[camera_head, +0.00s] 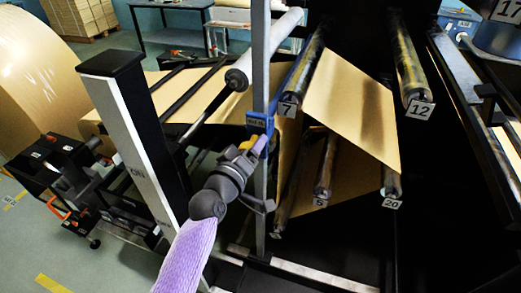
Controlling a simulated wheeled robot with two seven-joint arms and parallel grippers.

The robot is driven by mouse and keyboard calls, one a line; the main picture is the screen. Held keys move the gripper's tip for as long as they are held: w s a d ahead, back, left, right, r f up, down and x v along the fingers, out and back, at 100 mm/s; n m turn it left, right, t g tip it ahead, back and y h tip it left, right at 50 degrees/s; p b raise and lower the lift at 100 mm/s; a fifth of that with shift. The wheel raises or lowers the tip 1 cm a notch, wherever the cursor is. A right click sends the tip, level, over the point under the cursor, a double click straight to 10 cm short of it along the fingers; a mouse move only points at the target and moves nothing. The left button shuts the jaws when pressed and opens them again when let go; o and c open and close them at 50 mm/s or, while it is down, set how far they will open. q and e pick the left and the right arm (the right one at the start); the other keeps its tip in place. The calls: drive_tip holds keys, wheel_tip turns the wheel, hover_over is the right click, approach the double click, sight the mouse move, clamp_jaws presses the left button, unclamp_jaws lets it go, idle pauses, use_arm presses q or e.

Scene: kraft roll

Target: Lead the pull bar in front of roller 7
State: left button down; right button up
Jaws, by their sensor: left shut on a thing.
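Roller 7 (304,70) is a dark, worn roller at upper centre, with its number plate at the near end. My left gripper (258,143) is below and to the left of that plate, beside a thin grey upright. It is shut on a blue bar-like piece (260,122) with a small label, which I take to be the pull bar. The fingers and the upright hide part of it, and I cannot tell its full length. The brown kraft web (352,105) shows to the right of roller 7. My right gripper is not in view.
Roller 12 (408,60) is at upper right; roller 5 (325,165) and roller 20 (391,182) are lower. A black and white post (135,140) stands left of my arm. A large kraft roll (38,75) is at far left. A pale roller (262,50) lies left of roller 7.

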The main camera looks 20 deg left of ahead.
use_arm(q)
drive_tip(key=shift+a+r, duration=0.5)
drive_tip(key=shift+r, duration=0.1)
